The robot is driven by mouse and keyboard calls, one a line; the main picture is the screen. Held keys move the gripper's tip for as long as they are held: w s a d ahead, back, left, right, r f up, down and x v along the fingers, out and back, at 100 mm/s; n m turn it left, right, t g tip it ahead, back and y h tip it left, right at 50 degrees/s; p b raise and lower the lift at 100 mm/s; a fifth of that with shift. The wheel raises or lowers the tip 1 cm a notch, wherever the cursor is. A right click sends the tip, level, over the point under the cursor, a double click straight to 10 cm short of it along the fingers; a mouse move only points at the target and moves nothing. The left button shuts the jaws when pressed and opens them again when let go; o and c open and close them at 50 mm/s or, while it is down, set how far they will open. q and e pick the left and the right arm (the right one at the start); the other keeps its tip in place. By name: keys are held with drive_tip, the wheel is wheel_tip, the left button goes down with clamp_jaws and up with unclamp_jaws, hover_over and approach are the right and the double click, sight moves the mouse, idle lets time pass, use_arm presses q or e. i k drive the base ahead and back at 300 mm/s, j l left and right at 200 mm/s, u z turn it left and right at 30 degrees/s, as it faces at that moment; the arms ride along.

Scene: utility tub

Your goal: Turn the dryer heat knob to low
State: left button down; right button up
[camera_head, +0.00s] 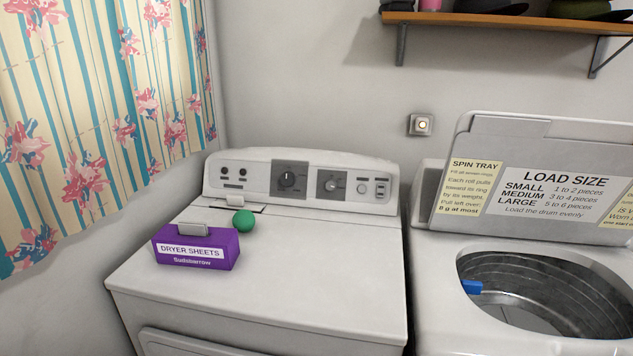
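The white dryer (280,279) stands in the middle, with a raised control panel (252,184) along its back. The panel carries two round knobs on dark square plates: a left knob (287,179) and a right knob (332,185). The knob labels are too small to read, so I cannot tell which one is the heat knob or where it points. Neither of my grippers is in view.
A purple dryer sheets box (196,249) and a green ball (243,221) sit on the dryer's left top. The top's right side is clear. An open washer (440,287) with its lid raised stands at right. A shelf (500,22) hangs above; a curtain (95,110) hangs left.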

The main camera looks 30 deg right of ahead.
sight(330, 185)
drive_tip(key=l+z, duration=0.1)
drive_tip(key=z, duration=1.05)
drive_tip(key=j, duration=0.1)
drive_tip(key=k, duration=0.05)
